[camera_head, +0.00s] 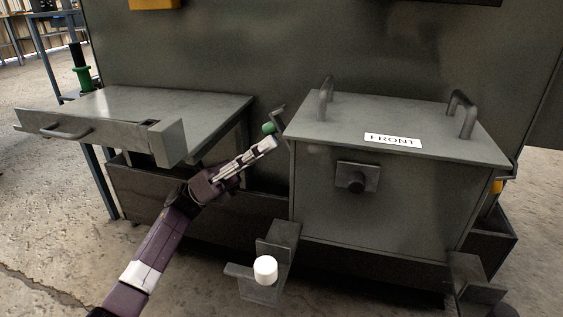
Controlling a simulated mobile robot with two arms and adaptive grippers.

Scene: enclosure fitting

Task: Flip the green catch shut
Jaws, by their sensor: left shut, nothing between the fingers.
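The green catch (269,128) is at the left side of a grey metal box (370,205) labelled FRONT. Its green knob sticks out to the left, beside a dark metal piece near the box's top left edge. My left gripper (270,144) is shut and empty, its fingertips just below the green knob in the picture. I cannot tell whether they touch it. The gripper hides part of what lies below the catch. My right gripper is not in view.
The box has two top handles and a black front knob (356,182). A white knob (265,268) on a bracket stands in front, and a yellow piece (497,187) shows at right. A grey side table (195,108) with a handled front piece is at left. A tall panel stands behind.

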